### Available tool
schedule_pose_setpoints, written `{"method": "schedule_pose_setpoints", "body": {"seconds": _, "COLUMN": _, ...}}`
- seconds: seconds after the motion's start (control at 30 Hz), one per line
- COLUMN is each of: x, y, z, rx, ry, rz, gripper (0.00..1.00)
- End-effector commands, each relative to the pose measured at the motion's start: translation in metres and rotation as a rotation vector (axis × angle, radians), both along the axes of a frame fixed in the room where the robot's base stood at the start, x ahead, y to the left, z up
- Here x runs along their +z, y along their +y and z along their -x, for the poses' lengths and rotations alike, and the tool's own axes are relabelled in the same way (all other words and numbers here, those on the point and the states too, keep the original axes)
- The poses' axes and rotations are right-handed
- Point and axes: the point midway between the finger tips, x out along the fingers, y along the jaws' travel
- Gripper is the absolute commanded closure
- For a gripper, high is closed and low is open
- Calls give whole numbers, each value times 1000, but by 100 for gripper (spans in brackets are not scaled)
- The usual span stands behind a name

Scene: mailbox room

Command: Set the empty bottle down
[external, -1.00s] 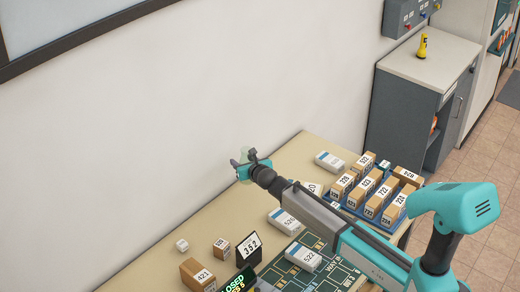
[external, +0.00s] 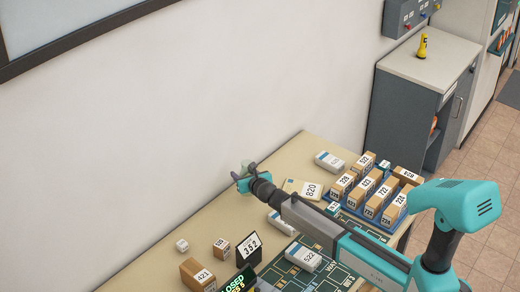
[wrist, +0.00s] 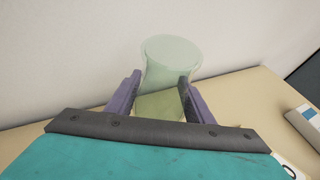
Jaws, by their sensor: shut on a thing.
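The empty bottle (wrist: 170,55) is a pale green, see-through thing between the two purple fingers of my gripper (wrist: 158,98) in the wrist view. My gripper is shut on it. In the external view my gripper (external: 245,178) is over the back edge of the table (external: 290,158), near the wall, and only a small pale part of the bottle (external: 247,167) shows. The bottle looks upright. I cannot tell whether its base touches the table.
A flat parcel marked 820 (external: 304,189) lies right of my gripper. A white packet (external: 330,160) lies further right, by a blue tray of boxes (external: 352,213). A small white cube (external: 182,245) and boxes stand at left. Bare table lies between them and my gripper.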

Motion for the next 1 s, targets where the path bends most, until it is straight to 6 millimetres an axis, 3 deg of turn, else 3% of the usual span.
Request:
{"method": "schedule_pose_setpoints", "body": {"seconds": 0.33, "x": -32, "y": 0, "z": 0, "rx": 1, "ry": 1, "rz": 1, "gripper": 81}}
{"method": "schedule_pose_setpoints", "body": {"seconds": 0.83, "x": -38, "y": 0, "z": 0, "rx": 1, "ry": 0, "rz": 0, "gripper": 81}}
{"method": "schedule_pose_setpoints", "body": {"seconds": 0.87, "x": -38, "y": 0, "z": 0, "rx": 0, "ry": 1, "rz": 0, "gripper": 48}}
{"method": "schedule_pose_setpoints", "body": {"seconds": 0.93, "x": -37, "y": 0, "z": 0, "rx": 0, "ry": 1, "rz": 0, "gripper": 36}}
{"method": "schedule_pose_setpoints", "body": {"seconds": 1.0, "x": -37, "y": 0, "z": 0, "rx": 0, "ry": 1, "rz": 0, "gripper": 34}}
